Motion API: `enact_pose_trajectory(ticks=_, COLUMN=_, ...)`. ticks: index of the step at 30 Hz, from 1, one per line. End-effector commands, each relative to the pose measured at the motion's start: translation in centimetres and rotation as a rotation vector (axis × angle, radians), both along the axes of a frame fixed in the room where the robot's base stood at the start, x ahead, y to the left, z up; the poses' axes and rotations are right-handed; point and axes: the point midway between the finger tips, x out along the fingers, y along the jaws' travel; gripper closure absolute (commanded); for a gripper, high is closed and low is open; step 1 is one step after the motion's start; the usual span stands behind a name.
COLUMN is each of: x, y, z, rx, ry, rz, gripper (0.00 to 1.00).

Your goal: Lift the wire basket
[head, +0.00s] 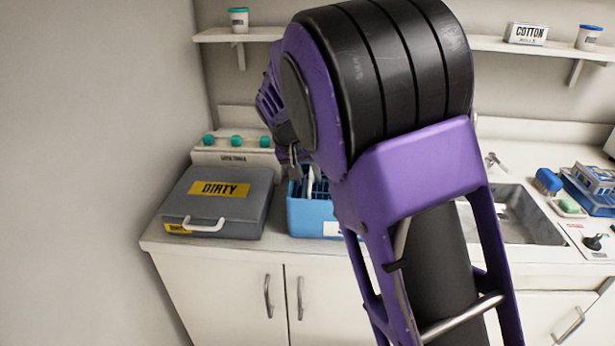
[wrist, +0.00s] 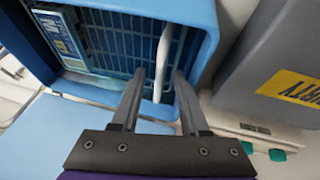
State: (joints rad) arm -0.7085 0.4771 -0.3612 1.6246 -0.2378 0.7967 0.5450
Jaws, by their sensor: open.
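The wire basket (wrist: 112,48), a dark blue grid, sits inside a light blue tub (wrist: 205,30) in the wrist view. A pale upright bar (wrist: 163,52), perhaps its handle, rises from it. My gripper (wrist: 159,74) is open, with one finger on each side of this bar in the picture; I cannot tell whether either touches it. In the head view the blue tub (head: 313,218) stands on the counter with part of the grid (head: 321,190) showing. My gripper (head: 296,168) is over its left side. My arm hides the tub's right part.
A grey case marked DIRTY (head: 215,203) stands close to the tub's left. A white box with teal knobs (head: 236,150) is behind it. A sink (head: 510,215) and blue trays (head: 590,190) are to the right. A shelf (head: 500,44) runs above.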

Motion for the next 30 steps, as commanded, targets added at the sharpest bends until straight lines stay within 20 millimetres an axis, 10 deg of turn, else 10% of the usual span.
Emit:
enact_pose_trajectory(ticks=8, x=0.07, y=-0.03, z=-0.11, rx=0.000, ry=-0.001, rz=0.000, gripper=0.55)
enact_pose_trajectory(ticks=15, x=0.06, y=-0.03, z=-0.09, rx=0.000, ry=-0.001, rz=0.000, gripper=0.99)
enact_pose_trajectory(ticks=30, x=0.07, y=-0.02, z=-0.06, rx=0.000, ry=-0.001, rz=0.000, gripper=1.00)
